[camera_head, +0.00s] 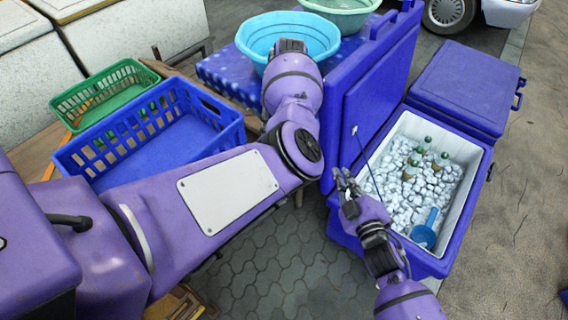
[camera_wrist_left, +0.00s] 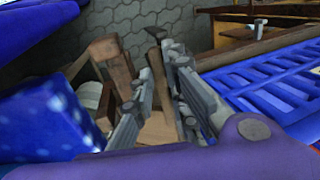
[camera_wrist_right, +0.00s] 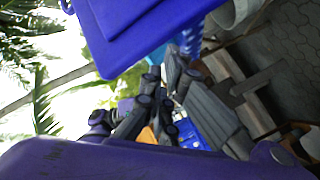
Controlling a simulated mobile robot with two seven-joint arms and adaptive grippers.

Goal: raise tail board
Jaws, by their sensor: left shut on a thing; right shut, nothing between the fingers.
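No part is clearly recognizable as a tail board. In the left wrist view, my left gripper (camera_wrist_left: 160,105) is shut on a brown wooden piece (camera_wrist_left: 157,75) between its fingers, above the paving. The hold is partly hidden. In the head view, my left arm reaches up toward the light-blue basin, and its fingers are hidden. My right gripper (camera_head: 347,184) is shut and empty beside the near left wall of the ice-filled blue cooler (camera_head: 345,222). It also shows in the right wrist view (camera_wrist_right: 178,85).
The cooler's raised blue lid (camera_head: 375,85) stands behind my right gripper. A blue basket (camera_head: 225,128) and green basket (camera_head: 135,72) sit at left. A light-blue basin (camera_head: 312,35) and green basin (camera_head: 350,8) stand at the back. Open pavement (camera_head: 525,215) lies right.

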